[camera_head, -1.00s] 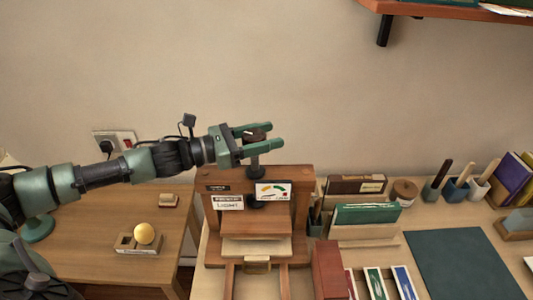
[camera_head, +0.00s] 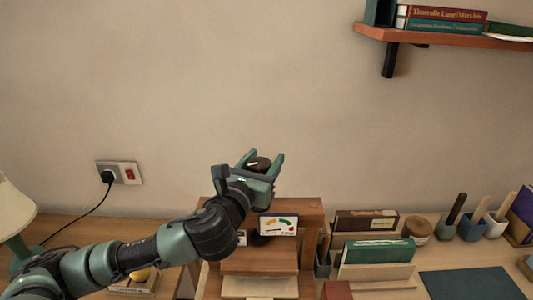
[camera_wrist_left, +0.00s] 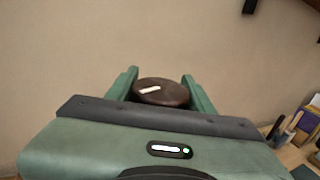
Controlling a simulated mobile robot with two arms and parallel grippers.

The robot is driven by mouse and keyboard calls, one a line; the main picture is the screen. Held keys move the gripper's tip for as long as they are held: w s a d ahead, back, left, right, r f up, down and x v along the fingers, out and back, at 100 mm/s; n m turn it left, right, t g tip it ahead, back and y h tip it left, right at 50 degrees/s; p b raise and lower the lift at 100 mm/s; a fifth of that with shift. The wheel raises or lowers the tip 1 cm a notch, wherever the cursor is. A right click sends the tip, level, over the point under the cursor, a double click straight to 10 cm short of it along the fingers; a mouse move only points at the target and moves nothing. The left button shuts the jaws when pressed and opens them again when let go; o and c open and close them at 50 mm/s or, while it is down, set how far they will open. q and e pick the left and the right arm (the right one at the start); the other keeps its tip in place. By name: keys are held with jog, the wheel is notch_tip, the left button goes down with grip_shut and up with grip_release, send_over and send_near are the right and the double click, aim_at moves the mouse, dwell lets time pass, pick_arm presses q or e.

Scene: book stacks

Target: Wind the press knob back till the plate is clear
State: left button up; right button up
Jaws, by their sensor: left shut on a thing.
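The wooden press (camera_head: 305,207) stands on the table, low in the middle of the head view. Its dark round knob (camera_head: 259,164) has a white mark and sits above the top beam. My left gripper (camera_head: 265,156) is shut on the knob, with its green fingers on either side. The left wrist view shows the knob (camera_wrist_left: 163,94) between the fingers, its white mark at upper left. A dial card (camera_head: 279,224) with coloured arcs is on the press front; its reading is too small to tell. The brown plate (camera_head: 259,260) lies above a pale block (camera_head: 260,287).
Book holders (camera_head: 376,251), a jar (camera_head: 418,228) and several tool pots (camera_head: 470,229) stand right of the press. A green mat (camera_head: 470,284) lies at lower right. A lamp (camera_head: 15,215) stands at left.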

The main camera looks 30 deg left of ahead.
aim_at(251, 164)
pick_arm(q)
jog(key=n+g+y+p, duration=0.2)
jog(key=y+p, duration=0.1)
jog(key=a+n+g+y+p, duration=0.1)
jog(key=n+g+y+p, duration=0.1)
jog(key=n+y+p, duration=0.1)
jog(key=s+n+g+y+p, duration=0.1)
jog(key=n+y+p, duration=0.2)
jog(key=y+p, duration=0.1)
jog(key=shift+a+f+g+y, duration=0.25)
jog(key=shift+g+y, duration=0.15)
jog(key=shift+y, duration=0.2)
jog(key=n+g+y+p, duration=0.1)
jog(key=n+g+y, duration=0.1)
jog(key=n+g+p, duration=0.1)
jog(key=shift+s+a+f+g+y+p, duration=0.15)
jog(key=shift+s+a+g+y+p, duration=0.1)
jog(key=shift+s+g+y+p, duration=0.15)
jog(key=shift+a+n+g+y, duration=0.1)
jog(key=shift+n+g+y, duration=0.3)
jog(key=shift+n+g, duration=0.1)
jog(key=shift+s+f, duration=0.1)
jog(key=o, duration=1.3)
jog(key=shift+a, duration=0.1)
jog(key=shift+o, duration=0.2)
jog(key=shift+w+a, duration=0.15)
jog(key=shift+w, duration=0.05)
